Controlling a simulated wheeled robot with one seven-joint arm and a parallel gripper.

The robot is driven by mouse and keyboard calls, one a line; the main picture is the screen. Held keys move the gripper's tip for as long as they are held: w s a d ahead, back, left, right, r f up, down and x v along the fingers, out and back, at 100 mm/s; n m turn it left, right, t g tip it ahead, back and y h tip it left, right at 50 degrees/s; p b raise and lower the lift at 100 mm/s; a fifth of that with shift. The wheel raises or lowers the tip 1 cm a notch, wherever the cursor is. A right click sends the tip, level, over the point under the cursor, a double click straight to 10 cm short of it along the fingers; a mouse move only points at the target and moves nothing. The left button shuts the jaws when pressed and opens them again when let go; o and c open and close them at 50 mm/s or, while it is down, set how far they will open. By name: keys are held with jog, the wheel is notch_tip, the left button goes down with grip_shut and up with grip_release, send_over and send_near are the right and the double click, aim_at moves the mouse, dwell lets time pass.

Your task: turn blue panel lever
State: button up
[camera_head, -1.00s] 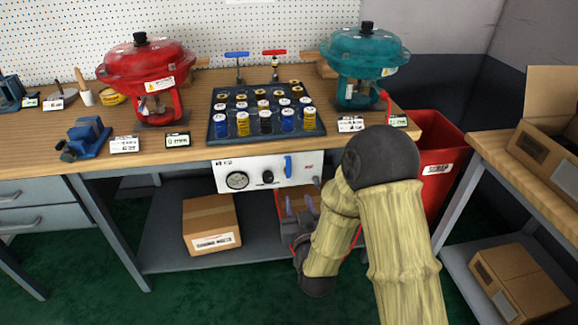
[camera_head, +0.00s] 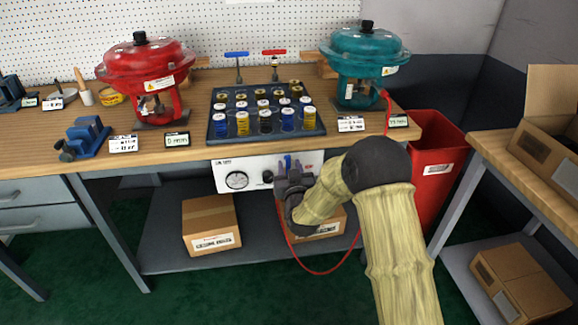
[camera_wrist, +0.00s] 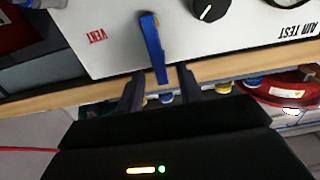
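The white panel (camera_head: 252,172) hangs under the front edge of the bench. It has a round gauge (camera_head: 237,180), a black knob (camera_wrist: 209,8) and a blue lever (camera_wrist: 152,45). In the wrist view the panel appears upside down, with the lever between the knob and the red VENT label (camera_wrist: 97,36). My gripper (camera_wrist: 161,74) is open, with one finger on each side of the lever's free end. I see gaps beside the lever and cannot tell contact.
A red valve (camera_head: 145,78) and a teal valve (camera_head: 366,58) stand on the bench (camera_head: 350,150). A black tray (camera_head: 214,133) of canisters lies between them. A red hose (camera_head: 322,272) loops below the panel. A red bin (camera_head: 435,155) stands at the right. Boxes sit on the lower shelf.

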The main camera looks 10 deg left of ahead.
jog(key=shift+w+a, duration=0.25)
jog(key=shift+w, duration=0.4)
grip_shut()
